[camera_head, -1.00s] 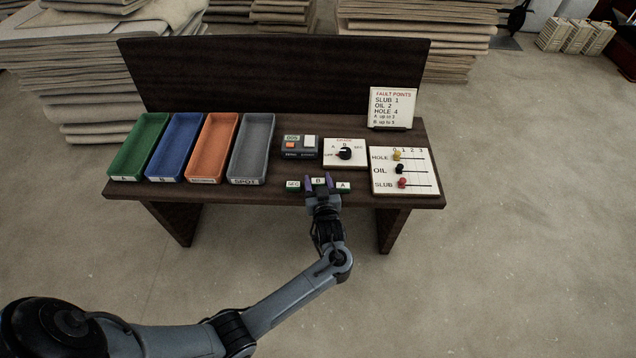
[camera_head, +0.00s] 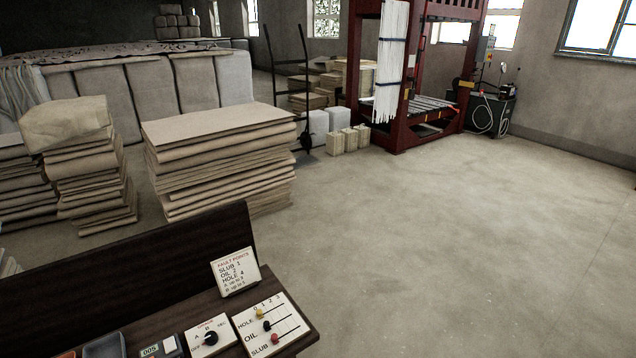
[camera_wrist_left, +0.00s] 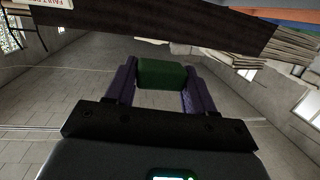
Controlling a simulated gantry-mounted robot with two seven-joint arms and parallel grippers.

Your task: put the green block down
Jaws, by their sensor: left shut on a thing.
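A green block (camera_wrist_left: 162,74) sits between the purple fingers of my left gripper (camera_wrist_left: 158,84) in the left wrist view. The gripper is shut on it, with open floor showing behind. The dark table (camera_wrist_left: 150,27) crosses the top of that view, apart from the block. In the head view only the table's right part (camera_head: 190,312) shows at the lower left. Neither gripper is in the head view, and my right gripper is not seen.
On the table are a fault points sign (camera_head: 235,271), a slider board (camera_head: 271,330), a dial panel (camera_head: 209,338) and part of a grey tray (camera_head: 105,347). Cloth stacks (camera_head: 220,160) stand behind. A red machine frame (camera_head: 360,60) stands farther back. The floor at right is clear.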

